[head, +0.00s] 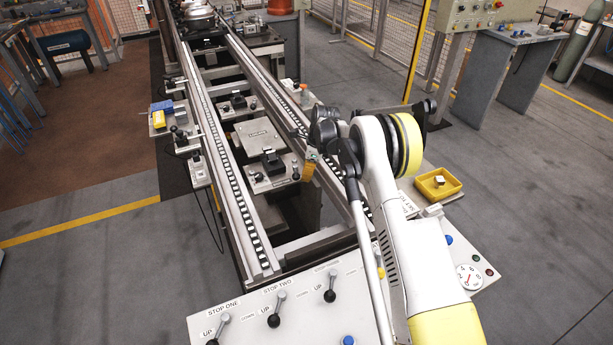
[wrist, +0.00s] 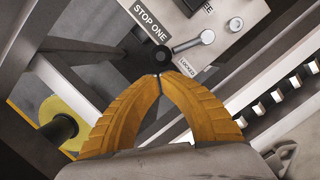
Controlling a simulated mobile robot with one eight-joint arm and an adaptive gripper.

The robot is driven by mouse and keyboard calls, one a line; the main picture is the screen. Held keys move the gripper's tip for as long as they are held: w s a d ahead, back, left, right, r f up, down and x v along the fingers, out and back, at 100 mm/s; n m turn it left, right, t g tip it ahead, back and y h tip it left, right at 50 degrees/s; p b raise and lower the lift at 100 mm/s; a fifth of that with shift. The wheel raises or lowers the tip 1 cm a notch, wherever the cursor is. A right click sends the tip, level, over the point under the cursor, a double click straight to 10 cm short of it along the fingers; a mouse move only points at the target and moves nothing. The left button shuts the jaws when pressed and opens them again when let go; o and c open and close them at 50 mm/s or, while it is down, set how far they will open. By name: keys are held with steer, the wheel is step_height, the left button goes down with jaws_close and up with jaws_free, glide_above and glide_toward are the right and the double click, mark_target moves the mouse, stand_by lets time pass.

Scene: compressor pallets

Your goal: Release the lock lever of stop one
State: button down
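In the wrist view, the lock lever (wrist: 187,45) of stop one is a short metal arm with a round pivot and a black knob (wrist: 163,56) at its left end. The lever lies beside a "LOCKED" label (wrist: 187,67), near a "STOP ONE" plate (wrist: 150,18). My gripper (wrist: 159,77) has its orange fingertips together just below the knob in the picture; nothing shows between them. Whether they touch the knob I cannot tell. In the head view, my gripper (head: 309,163) is by the right conveyor rail, and the lever cannot be made out.
Conveyor rails (head: 228,160) run on both sides of the stop units (head: 271,165). The control panel (head: 262,308) in front carries upright levers, including one labelled STOP ONE (head: 216,328). A yellow bin (head: 437,185) stands right of my arm.

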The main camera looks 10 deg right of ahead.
steer(key=shift+a, duration=0.25)
